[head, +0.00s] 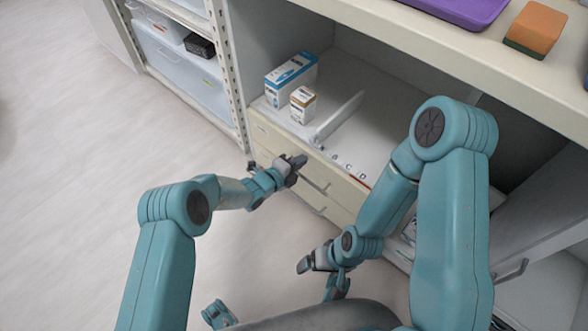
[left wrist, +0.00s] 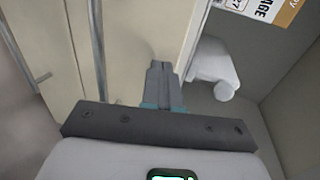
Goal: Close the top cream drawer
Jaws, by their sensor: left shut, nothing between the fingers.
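The top cream drawer (head: 268,133) is the upper front of a low cream unit under a white surface. It looks about flush with that surface; any small gap is hard to tell. My left gripper (head: 296,162) is shut and empty, at the upper edge of the drawer front and partly hiding it. In the left wrist view the shut fingers (left wrist: 160,75) lie over the cream drawer front (left wrist: 135,40), near its edge; contact cannot be told. A bar handle (left wrist: 97,35) runs beside them. My right gripper (head: 318,262) hangs lower, apart from the drawers; its jaw opening is unclear.
A shelf above holds a purple tray (head: 462,8) and an orange sponge-like block (head: 537,27). Clear bins stand at left; floor is free.

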